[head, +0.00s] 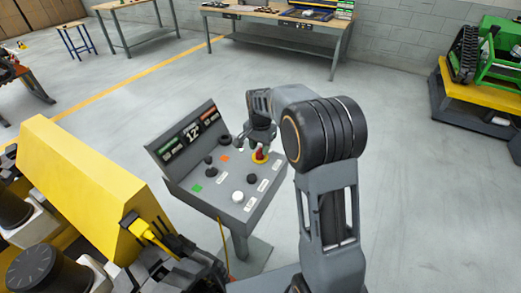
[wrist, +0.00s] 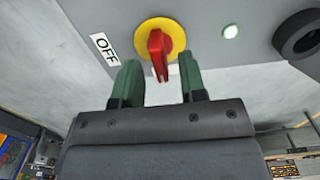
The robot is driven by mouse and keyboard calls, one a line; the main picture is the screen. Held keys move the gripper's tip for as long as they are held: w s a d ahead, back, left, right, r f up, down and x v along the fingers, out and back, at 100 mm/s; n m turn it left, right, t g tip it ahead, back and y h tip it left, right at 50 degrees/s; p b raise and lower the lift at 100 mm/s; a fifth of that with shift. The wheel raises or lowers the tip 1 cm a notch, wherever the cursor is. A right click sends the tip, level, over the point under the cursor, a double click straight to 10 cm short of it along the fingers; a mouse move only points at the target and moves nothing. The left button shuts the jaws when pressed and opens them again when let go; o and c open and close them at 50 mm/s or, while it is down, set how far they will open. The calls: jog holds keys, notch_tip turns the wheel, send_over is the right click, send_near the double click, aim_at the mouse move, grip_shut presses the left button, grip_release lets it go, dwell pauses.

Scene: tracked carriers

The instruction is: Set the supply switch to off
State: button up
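The supply switch is a red handle (wrist: 157,50) on a yellow round plate (wrist: 174,30), set in the grey panel of a control console (head: 172,180). In the wrist view the handle points down the picture, and the white OFF label (wrist: 105,50) lies to the left of the plate. In the head view the red handle (head: 260,154) shows near the panel's upper right edge, just below my gripper (head: 258,135). In the wrist view my gripper (wrist: 159,68) is open. Its green fingers stand either side of the handle's lower end, with visible gaps. Contact cannot be made out.
A white lit button (wrist: 230,32) and a dark ring-shaped knob (wrist: 300,38) lie right of the switch. The console also bears black levers, a white knob (head: 238,197) and a display (head: 193,132). A yellow machine (head: 80,185) stands close on the left. Open floor lies right.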

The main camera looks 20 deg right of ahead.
jog(key=shift+f, duration=0.95)
grip_shut()
